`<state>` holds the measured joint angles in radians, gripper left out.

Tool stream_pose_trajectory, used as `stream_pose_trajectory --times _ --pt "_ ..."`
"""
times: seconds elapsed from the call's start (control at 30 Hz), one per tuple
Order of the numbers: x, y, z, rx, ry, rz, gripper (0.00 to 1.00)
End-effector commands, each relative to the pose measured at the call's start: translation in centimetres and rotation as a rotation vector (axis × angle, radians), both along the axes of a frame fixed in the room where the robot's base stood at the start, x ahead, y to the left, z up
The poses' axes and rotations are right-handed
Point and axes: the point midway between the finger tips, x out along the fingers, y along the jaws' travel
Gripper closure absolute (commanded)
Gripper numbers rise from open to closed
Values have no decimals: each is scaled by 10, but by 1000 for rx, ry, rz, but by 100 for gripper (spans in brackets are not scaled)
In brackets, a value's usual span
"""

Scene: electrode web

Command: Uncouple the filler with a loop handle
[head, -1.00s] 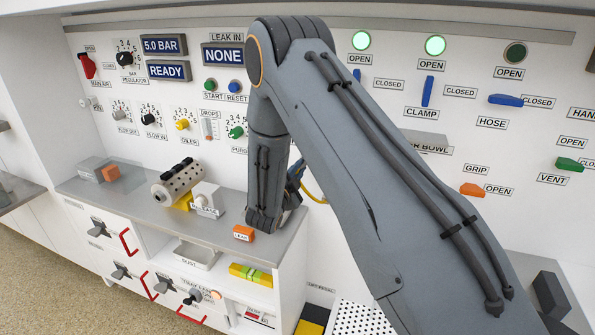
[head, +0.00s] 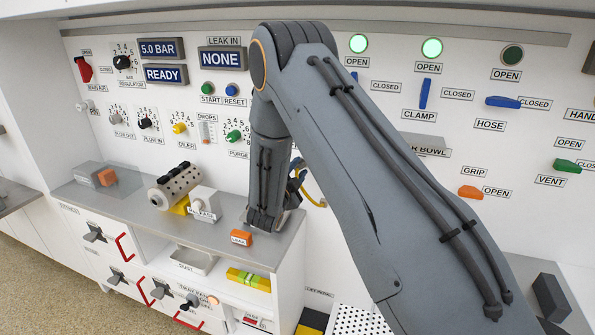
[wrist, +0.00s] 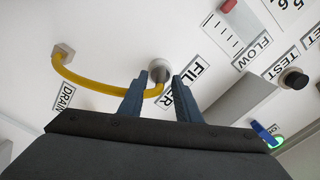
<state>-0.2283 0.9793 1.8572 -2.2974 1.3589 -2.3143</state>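In the wrist view a yellow curved tube (wrist: 95,83) forms a loop from a square fitting above the DRAIN label to a round grey fitting (wrist: 160,69) beside a partly covered label that begins FIL. My gripper (wrist: 161,80) is open, with its blue fingers to either side of the round fitting and the tube's end. No firm contact can be made out. In the head view part of the yellow tube (head: 313,198) shows on the wall beside my arm. My arm hides most of the fitting there. I cannot tell which part is named the filler.
The wall panel carries a FLOW scale and a dark TEST knob (wrist: 294,79) near the right finger. Below my wrist in the head view is a grey shelf with an orange LEAK block (head: 241,238), a perforated cylinder (head: 175,186) and a RELEASE block (head: 203,204).

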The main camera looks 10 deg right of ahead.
Motion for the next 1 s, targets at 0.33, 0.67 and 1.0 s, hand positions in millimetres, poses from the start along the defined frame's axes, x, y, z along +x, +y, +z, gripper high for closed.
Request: stream_pose_trajectory --times 0.33,0.67,1.0 --pt "-4 3 -1 -1 1 1 69" --pt "-44 31 -1 0 1 3 69" --pt "-65 44 0 0 0 0 69"
